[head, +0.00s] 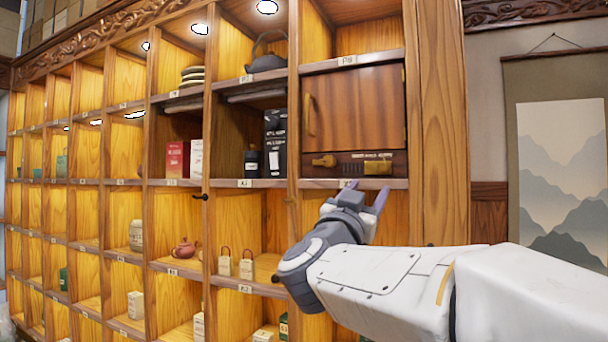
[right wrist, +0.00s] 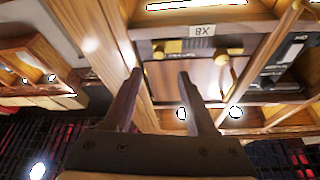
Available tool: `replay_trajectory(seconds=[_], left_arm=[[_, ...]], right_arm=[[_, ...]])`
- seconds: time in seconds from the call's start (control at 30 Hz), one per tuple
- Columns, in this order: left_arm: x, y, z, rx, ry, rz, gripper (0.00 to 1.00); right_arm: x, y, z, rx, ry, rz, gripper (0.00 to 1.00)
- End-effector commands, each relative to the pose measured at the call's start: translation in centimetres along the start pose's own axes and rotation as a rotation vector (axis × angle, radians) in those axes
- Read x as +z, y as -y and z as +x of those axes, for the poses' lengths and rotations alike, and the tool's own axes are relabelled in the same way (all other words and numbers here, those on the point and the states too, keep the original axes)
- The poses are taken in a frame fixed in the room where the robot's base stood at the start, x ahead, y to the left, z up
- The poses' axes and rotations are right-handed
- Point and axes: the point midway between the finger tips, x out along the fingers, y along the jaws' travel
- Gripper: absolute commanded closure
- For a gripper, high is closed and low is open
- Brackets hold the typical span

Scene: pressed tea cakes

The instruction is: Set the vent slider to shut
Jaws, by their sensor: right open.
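A dark panel (head: 345,163) sits under a closed wooden door (head: 360,108) in the upper right of the shelf wall. It carries a brass knob-like piece (head: 324,161) at its left and a brass plate (head: 378,168) at its right, under a row of small marks; I cannot tell the slider's setting. Inverted in the right wrist view, the panel shows two brass pieces (right wrist: 168,46) and (right wrist: 221,55). My right gripper (head: 366,188) is open and empty, just below and in front of the panel, pointing up; its fingertips (right wrist: 160,74) look apart from the brass pieces. My left gripper is out of view.
The door has a vertical brass handle (head: 309,115). Left of it, a compartment holds a black box (head: 275,143) and a dark bottle (head: 251,161); a kettle (head: 266,55) stands above. A wooden post (head: 440,130) borders the right side. A shelf ledge (head: 335,183) runs beneath the panel.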

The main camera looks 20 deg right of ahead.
Motion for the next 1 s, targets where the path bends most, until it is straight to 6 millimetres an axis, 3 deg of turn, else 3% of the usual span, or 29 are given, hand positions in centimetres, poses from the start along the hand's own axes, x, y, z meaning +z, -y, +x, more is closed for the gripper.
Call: replay_trajectory(seconds=[0.53, 0.7, 1.0], left_arm=[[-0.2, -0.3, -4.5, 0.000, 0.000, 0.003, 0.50], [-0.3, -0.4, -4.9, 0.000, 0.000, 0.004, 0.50], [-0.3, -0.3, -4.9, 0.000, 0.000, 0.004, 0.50]], right_arm=[[-0.3, -0.2, 8.9, 0.008, -0.001, -0.004, 0.43], [-0.1, -0.2, 10.1, 0.005, -0.001, -0.002, 0.43], [0.0, -0.2, 10.2, 0.004, -0.001, -0.001, 0.43]])
